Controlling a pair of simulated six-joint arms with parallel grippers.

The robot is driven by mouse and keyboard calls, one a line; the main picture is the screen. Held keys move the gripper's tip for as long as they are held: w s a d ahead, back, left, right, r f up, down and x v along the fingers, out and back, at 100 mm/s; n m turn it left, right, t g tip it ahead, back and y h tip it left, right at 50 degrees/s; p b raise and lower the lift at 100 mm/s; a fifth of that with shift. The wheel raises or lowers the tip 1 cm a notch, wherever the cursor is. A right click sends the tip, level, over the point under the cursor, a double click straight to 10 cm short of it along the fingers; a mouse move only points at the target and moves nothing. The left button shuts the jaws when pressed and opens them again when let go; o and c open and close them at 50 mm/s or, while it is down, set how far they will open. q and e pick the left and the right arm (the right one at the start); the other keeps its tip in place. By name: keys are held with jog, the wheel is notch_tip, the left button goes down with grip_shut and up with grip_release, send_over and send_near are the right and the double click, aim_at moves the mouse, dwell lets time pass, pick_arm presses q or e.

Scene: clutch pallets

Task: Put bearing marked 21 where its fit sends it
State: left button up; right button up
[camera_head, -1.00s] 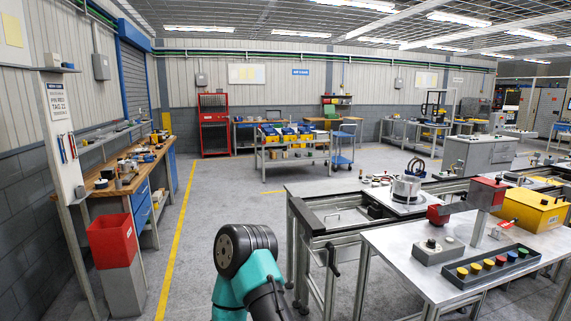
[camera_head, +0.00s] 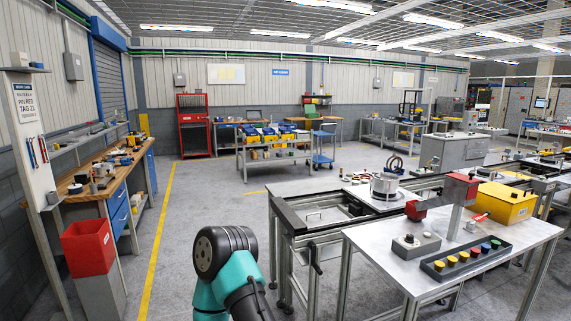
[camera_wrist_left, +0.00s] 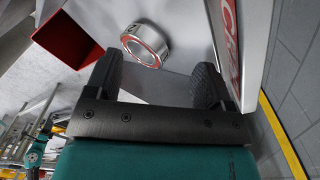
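A steel bearing ring (camera_wrist_left: 146,46) with a red inner band lies on a pale surface in the left wrist view. My left gripper (camera_wrist_left: 158,84) is open, with a dark finger on each side, and the ring is beyond the fingertips, not held. In the head view my teal left arm rises at the bottom, but its gripper is not visible. My right gripper is in neither view.
A red bin (camera_head: 88,246) stands below the sign; a red box (camera_wrist_left: 68,38) is beside the ring in the wrist view. A wooden bench (camera_head: 92,180) runs along the left wall. Floor between is clear.

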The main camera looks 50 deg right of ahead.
pick_arm(q)
jog(key=o, duration=0.3)
jog(key=shift+o, duration=0.2)
jog(key=shift+r, duration=0.1)
notch_tip(320, 180, up, 17)
dwell(0.5)
dwell(0.6)
